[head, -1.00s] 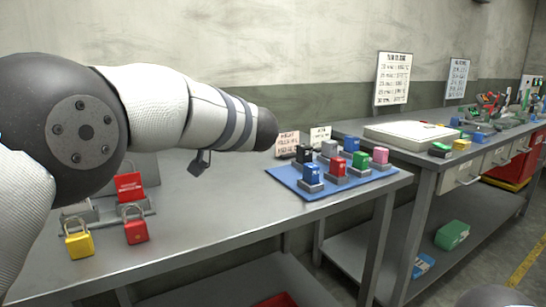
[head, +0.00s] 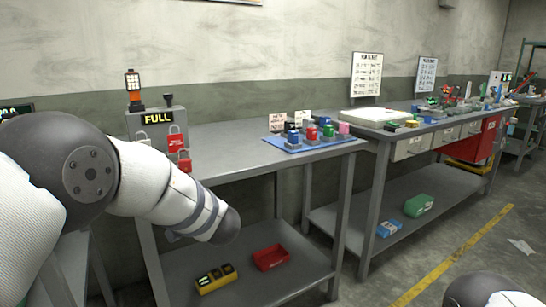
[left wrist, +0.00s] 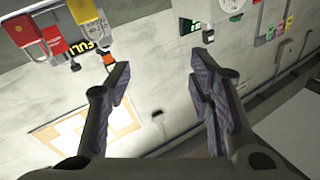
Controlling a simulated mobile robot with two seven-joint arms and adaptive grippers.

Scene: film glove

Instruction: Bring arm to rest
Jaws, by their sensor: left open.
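My left arm (head: 170,190) reaches in from the left in the head view and slopes down in front of the near bench. Its gripper is hidden there. In the left wrist view my left gripper (left wrist: 160,75) is open, with its two fingers well apart and nothing between them. Only a rounded part of my right arm (head: 490,290) shows at the bottom right of the head view; its gripper is out of frame.
The near bench (head: 235,157) bears a blue mat (head: 330,147) with several coloured blocks and a grey box marked FULL with padlocks. A red tray (head: 270,257) lies on its lower shelf.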

